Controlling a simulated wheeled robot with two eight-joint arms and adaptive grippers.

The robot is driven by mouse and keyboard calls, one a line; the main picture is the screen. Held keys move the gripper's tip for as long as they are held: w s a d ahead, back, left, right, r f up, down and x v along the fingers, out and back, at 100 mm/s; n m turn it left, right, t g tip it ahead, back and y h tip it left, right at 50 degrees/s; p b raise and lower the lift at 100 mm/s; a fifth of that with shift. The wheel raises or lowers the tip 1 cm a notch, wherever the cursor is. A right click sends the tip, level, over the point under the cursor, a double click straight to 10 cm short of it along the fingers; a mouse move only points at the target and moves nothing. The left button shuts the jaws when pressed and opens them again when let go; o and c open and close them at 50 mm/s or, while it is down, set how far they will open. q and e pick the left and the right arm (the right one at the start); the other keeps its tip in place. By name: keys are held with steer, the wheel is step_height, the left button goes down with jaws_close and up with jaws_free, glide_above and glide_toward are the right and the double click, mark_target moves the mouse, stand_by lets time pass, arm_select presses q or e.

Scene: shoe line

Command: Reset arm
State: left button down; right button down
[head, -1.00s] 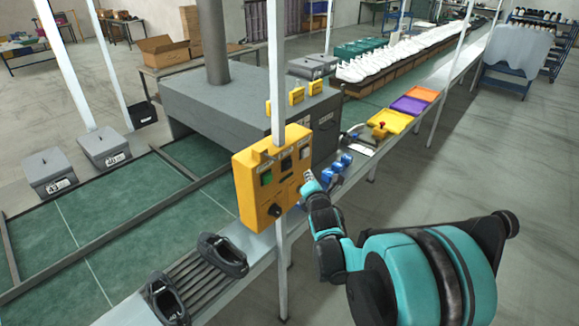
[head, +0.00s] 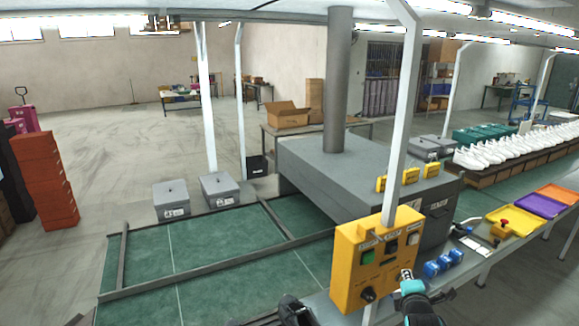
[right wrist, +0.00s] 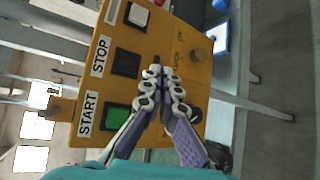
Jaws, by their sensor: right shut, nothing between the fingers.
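My right gripper (head: 406,276) is shut and empty, at the lower right part of the yellow control box (head: 346,262). In the right wrist view the closed fingertips (right wrist: 160,72) are in front of the box face (right wrist: 165,40), close to the black STOP button (right wrist: 126,63). I cannot tell whether they touch it. The green START button (right wrist: 118,120) shows beside the fingers, and a white button (right wrist: 138,14) is beyond STOP. A black knob (head: 367,295) is low on the box in the head view.
The box is on a white post (head: 400,120) by the conveyor line. A grey machine (head: 330,185) stands behind it. Yellow (head: 515,222), purple (head: 541,206) and orange (head: 560,193) trays lie to the right.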

steer(key=s+a+f+m+g+y+b, duration=0.1)
steer(key=s+a+f+m+g+b, duration=0.1)
steer(key=s+a+f+m, duration=0.3)
steer(key=s+a+f+m+g+y+b, duration=0.2)
steer(key=s+a+f+m, duration=0.3)
steer(key=s, duration=0.6)
steer(key=s+a+f+m+g+y+b, duration=0.1)
steer(key=s+a+f+m+g+b, duration=0.1)
steer(key=s+a+f+m+b, duration=0.2)
steer(key=s+a+f+m, duration=0.1)
steer(key=s+a+m, duration=0.2)
steer(key=s+a, duration=0.1)
steer(key=shift+s+a+f+y+b, duration=0.2)
steer(key=shift+s+y+b, duration=0.1)
steer(key=shift+y, duration=0.1)
steer(key=shift+r, duration=0.1)
